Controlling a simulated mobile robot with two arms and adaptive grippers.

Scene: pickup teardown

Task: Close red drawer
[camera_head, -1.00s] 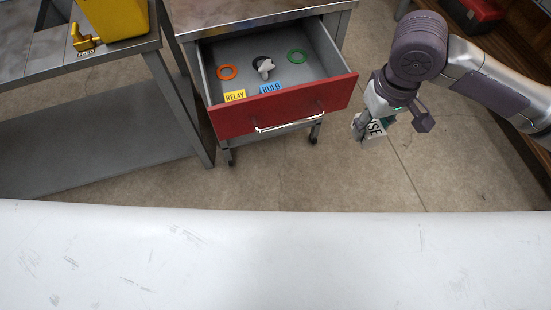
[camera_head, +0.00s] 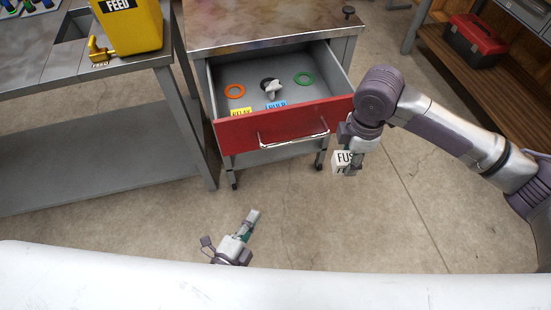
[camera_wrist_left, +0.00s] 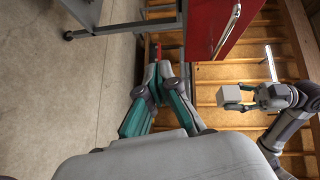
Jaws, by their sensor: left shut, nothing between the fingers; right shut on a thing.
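The red drawer (camera_head: 285,124) is pulled open from a grey metal cabinet. Its pale bar handle (camera_head: 293,139) is on the front panel. The drawer front also shows at the top of the left wrist view (camera_wrist_left: 208,28). My left gripper (camera_head: 252,216) is shut and empty, in front of and below the drawer, apart from it. Its fingers also show in the left wrist view (camera_wrist_left: 158,72). My right gripper (camera_head: 350,168) is shut on a white box with black lettering (camera_head: 342,160), just right of the drawer front. The box also shows in the left wrist view (camera_wrist_left: 237,94).
A grey workbench (camera_head: 85,74) with a yellow feed bin (camera_head: 132,28) stands left. A red toolbox (camera_head: 474,42) sits on a shelf at right. Floor before the drawer is clear.

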